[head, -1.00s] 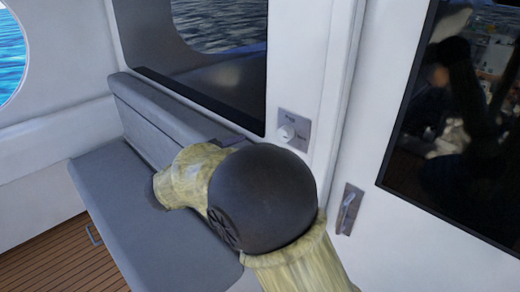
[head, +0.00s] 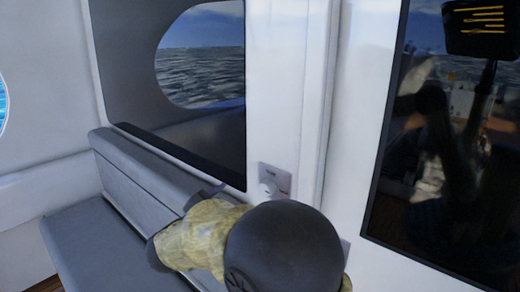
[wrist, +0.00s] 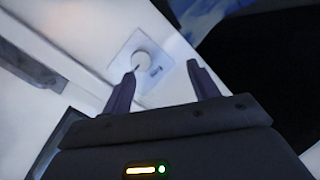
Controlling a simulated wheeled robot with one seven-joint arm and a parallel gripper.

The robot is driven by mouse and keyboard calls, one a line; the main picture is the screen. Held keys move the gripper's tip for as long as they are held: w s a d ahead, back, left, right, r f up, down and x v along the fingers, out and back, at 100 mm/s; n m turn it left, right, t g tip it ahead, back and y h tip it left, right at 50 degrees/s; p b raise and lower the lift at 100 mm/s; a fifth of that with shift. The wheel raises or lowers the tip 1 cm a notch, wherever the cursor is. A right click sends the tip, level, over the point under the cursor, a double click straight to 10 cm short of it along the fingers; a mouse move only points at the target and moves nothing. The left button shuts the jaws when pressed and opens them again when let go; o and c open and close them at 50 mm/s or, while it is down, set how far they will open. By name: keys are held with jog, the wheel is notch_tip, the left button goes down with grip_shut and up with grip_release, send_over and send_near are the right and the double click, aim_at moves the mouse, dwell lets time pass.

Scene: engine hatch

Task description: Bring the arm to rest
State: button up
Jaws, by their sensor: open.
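My gripper (wrist: 163,88) shows in the wrist view with its two dark fingers apart and nothing between them. Beyond the fingertips is a wall plate with a round white knob (wrist: 141,62). The gap between fingers and knob is hard to judge. In the head view, my arm, with a dark round joint and yellowish links, fills the lower middle. It hides the gripper there. The knob (head: 268,189) shows just above the arm on the white wall.
A grey bench seat (head: 85,245) with a backrest stands at the left. A dark window (head: 180,130) is behind it. A dark glass panel (head: 400,190) fills the right side. The white wall post (head: 285,90) stands between them.

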jog(key=w+d+f+n+y, duration=0.2)
jog(key=w+d+n+y, duration=0.2)
jog(key=d+y, duration=0.1)
jog(key=s+d+f+n+g+y, duration=0.3)
jog(key=s+d+f+n+g, duration=0.15)
jog(key=d+f, duration=0.25)
jog(key=s+d+f+n+g, duration=0.1)
jog(key=s+d+f+g, duration=0.25)
jog(key=s, duration=0.25)
jog(key=s+d+f+n+g+h, duration=0.1)
jog(key=s+d+f+g, duration=0.15)
jog(key=s+d, duration=0.35)
jog(key=s+d+f+n+g, duration=0.1)
jog(key=s+d+f+g, duration=0.1)
jog(key=s+d+f, duration=0.35)
jog(key=a+p+v, duration=0.1)
jog(key=p+v, duration=0.3)
jog(key=v, duration=0.2)
jog(key=shift+s+a+p, duration=0.2)
jog(key=shift+p, duration=0.1)
jog(key=shift+g, duration=0.25)
